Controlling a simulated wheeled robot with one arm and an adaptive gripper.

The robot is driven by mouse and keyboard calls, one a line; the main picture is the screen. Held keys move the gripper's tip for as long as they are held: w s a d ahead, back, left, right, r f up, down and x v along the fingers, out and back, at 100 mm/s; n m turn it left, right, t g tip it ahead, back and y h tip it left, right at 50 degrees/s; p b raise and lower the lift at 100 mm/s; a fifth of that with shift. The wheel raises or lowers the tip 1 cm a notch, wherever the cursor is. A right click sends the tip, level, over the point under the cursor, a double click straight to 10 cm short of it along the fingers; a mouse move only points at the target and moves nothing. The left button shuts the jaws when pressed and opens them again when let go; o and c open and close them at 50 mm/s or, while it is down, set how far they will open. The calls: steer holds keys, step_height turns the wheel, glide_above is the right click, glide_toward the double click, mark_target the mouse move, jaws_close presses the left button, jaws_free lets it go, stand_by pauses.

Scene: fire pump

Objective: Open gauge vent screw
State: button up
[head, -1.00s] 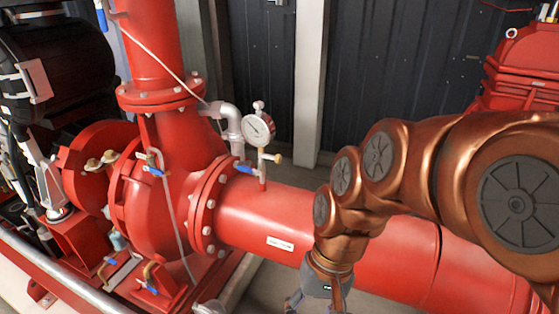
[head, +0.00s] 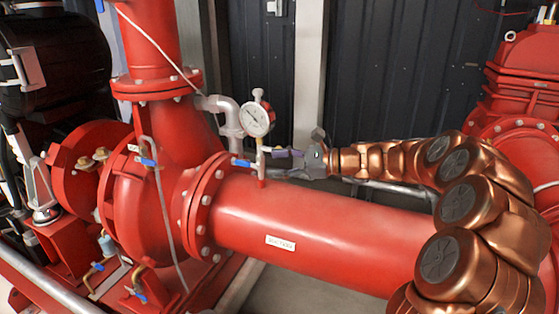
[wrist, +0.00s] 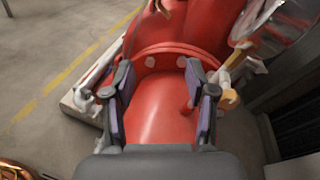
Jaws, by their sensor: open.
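The round white pressure gauge (head: 257,120) stands on a thin stem above the red suction pipe (head: 320,228). The brass vent screw (wrist: 229,99) shows in the wrist view as a small knob just right of my right finger, outside the jaws. In the head view my gripper hides it. My gripper (head: 288,160) is open and reaches in from the right, close beside the gauge stem below the dial. In the wrist view the jaws (wrist: 158,85) are empty, with the red pipe beyond them. I cannot tell whether the right finger touches the knob.
A blue-handled valve (head: 241,163) sits left of the gauge stem. A grey elbow pipe (head: 228,113) rises behind the gauge. The red pump casing (head: 150,190) is at left. The dark panelled wall (head: 380,75) stands behind.

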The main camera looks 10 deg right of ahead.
steer(key=w+d+f+m+t+b, duration=0.1)
steer(key=w+d+f+m+t, duration=0.1)
steer(key=w+d+m+t, duration=0.5)
steer(key=shift+w+a+n+g, duration=0.7)
steer(key=shift+w+a+g, duration=0.15)
steer(key=shift+a, duration=0.25)
steer(key=shift+w+a+n+g, duration=0.7)
steer(key=shift+w+a+g, duration=0.15)
steer(key=shift+a, duration=0.25)
steer(key=shift+s, duration=0.1)
steer(key=shift+a+r, duration=0.1)
steer(key=shift+a, duration=0.05)
steer(key=c, duration=0.6)
jaws_close()
